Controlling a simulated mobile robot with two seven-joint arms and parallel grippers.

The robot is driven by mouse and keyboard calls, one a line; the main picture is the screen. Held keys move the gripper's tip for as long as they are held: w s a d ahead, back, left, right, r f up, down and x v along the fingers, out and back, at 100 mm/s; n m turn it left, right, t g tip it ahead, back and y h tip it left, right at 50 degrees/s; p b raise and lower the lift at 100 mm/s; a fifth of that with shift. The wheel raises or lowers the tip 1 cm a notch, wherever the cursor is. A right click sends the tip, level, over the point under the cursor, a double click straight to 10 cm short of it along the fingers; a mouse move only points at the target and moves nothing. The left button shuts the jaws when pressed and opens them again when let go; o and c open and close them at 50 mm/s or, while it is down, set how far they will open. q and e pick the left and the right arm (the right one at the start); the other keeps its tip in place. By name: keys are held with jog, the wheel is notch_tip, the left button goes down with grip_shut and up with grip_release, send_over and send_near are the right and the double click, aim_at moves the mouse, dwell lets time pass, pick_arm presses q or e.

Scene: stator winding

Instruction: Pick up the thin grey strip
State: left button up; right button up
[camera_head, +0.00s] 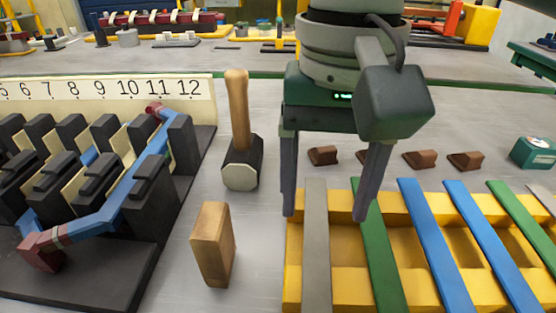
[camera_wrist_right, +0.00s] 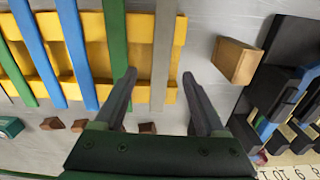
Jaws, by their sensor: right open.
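The thin grey strip (camera_head: 316,248) lies across a yellow rack (camera_head: 293,290), at its left end in the head view. My right gripper (camera_head: 324,216) is open above the rack, with its two fingers pointing down on either side of the strip. In the right wrist view the grey strip (camera_wrist_right: 163,52) also shows between the spread fingertips of the right gripper (camera_wrist_right: 159,73). One finger is close to the green strip (camera_head: 380,250) beside it. I cannot tell how far the fingertips are above the rack. My left gripper is not in view.
Blue strips (camera_head: 437,245) and another green strip lie further right on the rack. A wooden block (camera_head: 213,245) and a mallet (camera_head: 241,150) stand left of it. A black slotted stator (camera_head: 150,195) with a blue winding is further left. Several brown pieces (camera_head: 420,159) lie behind the rack.

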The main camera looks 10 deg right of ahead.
aim_at(317, 244)
notch_tip(317, 244, down, 5)
jog(key=shift+a+f+b, duration=0.1)
jog(key=shift+b, duration=0.35)
grip_shut()
dwell(0.3)
